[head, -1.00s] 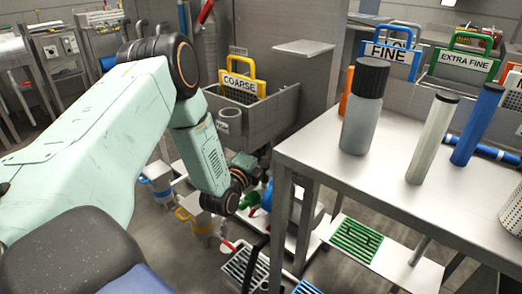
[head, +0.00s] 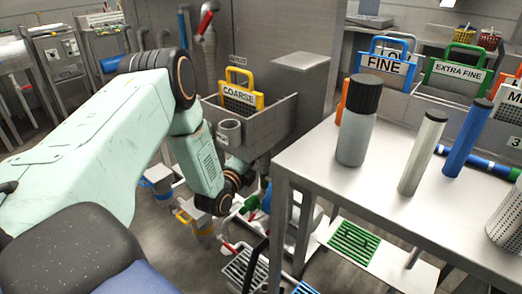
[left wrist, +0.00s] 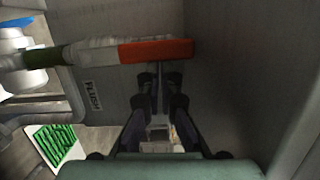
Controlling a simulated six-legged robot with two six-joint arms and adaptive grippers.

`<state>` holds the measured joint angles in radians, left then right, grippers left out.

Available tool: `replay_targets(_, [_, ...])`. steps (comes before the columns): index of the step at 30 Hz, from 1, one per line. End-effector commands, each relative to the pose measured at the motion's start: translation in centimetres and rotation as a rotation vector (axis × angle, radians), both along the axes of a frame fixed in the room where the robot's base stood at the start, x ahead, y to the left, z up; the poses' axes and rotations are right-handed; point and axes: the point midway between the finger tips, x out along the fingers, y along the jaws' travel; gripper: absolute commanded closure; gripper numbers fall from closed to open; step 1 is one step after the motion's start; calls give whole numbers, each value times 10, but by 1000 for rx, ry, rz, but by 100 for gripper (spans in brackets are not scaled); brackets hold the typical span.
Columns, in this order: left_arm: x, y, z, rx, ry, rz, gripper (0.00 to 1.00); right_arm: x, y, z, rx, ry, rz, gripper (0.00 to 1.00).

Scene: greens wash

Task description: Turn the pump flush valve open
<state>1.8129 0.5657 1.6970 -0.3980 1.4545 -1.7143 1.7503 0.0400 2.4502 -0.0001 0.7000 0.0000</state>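In the left wrist view, a lever with a red end (left wrist: 155,51), a pale middle and a dark green end runs across the upper left. A label reading FLUSH (left wrist: 93,95) is on the grey surface below it. My left gripper (left wrist: 160,84) has its two fingers apart, with the tips just below the lever's red part. A thin upright piece shows between the tips; I cannot tell whether they touch it. In the head view my left arm reaches down beside the steel table, and its fingers are hidden. My right gripper is not in view.
In the head view the steel table (head: 320,185) holds a grey bottle (head: 357,135) and upright tubes. A sink with a COARSE basket (head: 240,97) stands behind my arm. A green grate (head: 353,243) lies on a low shelf. Grey walls are close in the wrist view.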

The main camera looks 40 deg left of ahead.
Motion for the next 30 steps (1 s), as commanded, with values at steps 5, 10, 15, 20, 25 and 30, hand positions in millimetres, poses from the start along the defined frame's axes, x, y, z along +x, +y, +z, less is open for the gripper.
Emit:
replay_targets(5, [1, 8, 4, 3, -14, 21, 100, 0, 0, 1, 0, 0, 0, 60])
replay_targets(10, [1, 9, 5, 4, -17, 23, 100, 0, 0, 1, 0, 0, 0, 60])
replay_targets(15, [-4, 9, 5, 4, -17, 24, 100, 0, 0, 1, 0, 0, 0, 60])
replay_targets(20, [-26, 4, 3, 0, -13, 23, 100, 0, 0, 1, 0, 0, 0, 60])
replay_targets(25, [-62, -4, 1, 0, -5, 16, 100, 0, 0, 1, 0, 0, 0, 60])
replay_targets(30, [-93, -12, 0, 0, -2, 8, 100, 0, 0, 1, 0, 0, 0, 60])
